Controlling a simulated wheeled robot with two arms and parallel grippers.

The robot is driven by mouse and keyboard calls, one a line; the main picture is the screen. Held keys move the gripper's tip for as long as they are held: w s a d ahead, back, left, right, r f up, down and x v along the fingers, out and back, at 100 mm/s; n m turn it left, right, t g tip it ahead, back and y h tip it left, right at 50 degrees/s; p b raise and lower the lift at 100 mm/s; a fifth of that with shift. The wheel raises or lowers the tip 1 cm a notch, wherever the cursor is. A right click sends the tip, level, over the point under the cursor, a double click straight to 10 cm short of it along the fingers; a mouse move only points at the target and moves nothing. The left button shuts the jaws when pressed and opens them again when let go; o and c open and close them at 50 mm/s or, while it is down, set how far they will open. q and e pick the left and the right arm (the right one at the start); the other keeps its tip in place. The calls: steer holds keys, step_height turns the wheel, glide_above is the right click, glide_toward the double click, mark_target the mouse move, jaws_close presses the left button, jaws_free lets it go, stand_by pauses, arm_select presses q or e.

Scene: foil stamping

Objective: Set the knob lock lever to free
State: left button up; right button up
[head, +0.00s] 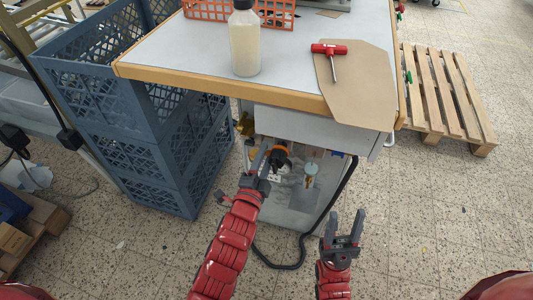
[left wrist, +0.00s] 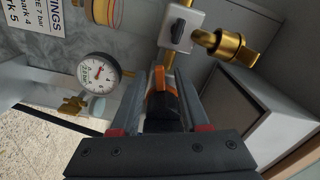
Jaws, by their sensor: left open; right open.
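A black knob (left wrist: 162,108) with an orange lever-like piece (left wrist: 159,78) on it shows in the left wrist view, on the panel under the table. In the head view the black knob (head: 281,158) is just right of my left gripper's tips. My left gripper (head: 258,163) is open, its fingers on either side of the knob in the left wrist view. I cannot tell whether they touch it. The knob's lower part is hidden by the gripper. My right gripper (head: 344,226) is open and empty, low in front of the cabinet.
A pressure gauge (left wrist: 99,73) is left of the knob, and a brass fitting (left wrist: 224,46) is beyond it to the upper right. A black hose (head: 337,195) loops down the cabinet's right side. Blue crates (head: 150,165) stand close on the left.

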arm_select(q)
steer(key=shift+x, duration=0.8)
jaws_close()
